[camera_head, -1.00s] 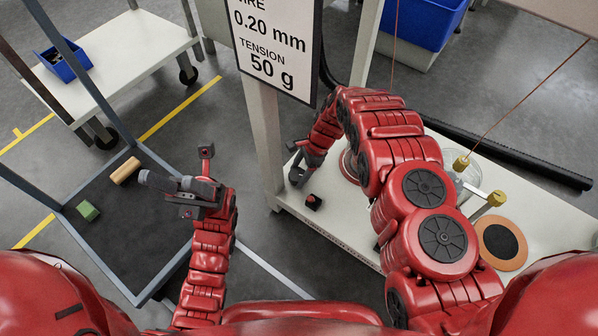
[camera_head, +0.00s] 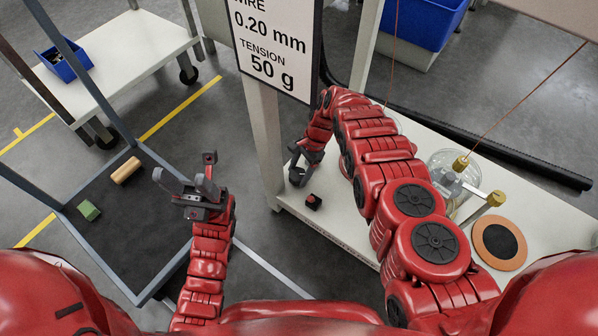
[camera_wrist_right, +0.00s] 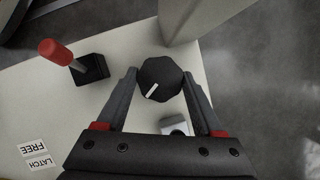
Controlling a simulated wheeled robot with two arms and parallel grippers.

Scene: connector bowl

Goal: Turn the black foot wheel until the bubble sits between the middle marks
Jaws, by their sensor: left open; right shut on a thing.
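The black foot wheel (camera_wrist_right: 160,78) is a faceted knob with a white pointer mark, at the corner of the white bench in the right wrist view. It also shows in the head view (camera_head: 296,177). My right gripper (camera_wrist_right: 161,84) is shut on it, one finger on each side. A small pale part (camera_wrist_right: 175,125) shows between the fingers, mostly hidden by my gripper. I cannot make out a bubble or its marks. My left gripper (camera_head: 184,170) is open and empty, above the dark-floored cart, away from the bench.
A red-handled lever (camera_wrist_right: 62,57) on a black block stands beside the wheel, near labels "LATCH" and "FREE". The bench (camera_head: 345,228) also carries a glass bowl (camera_head: 447,168), brass parts and an orange-rimmed disc (camera_head: 499,245). A post with a sign (camera_head: 275,40) rises close behind the wheel.

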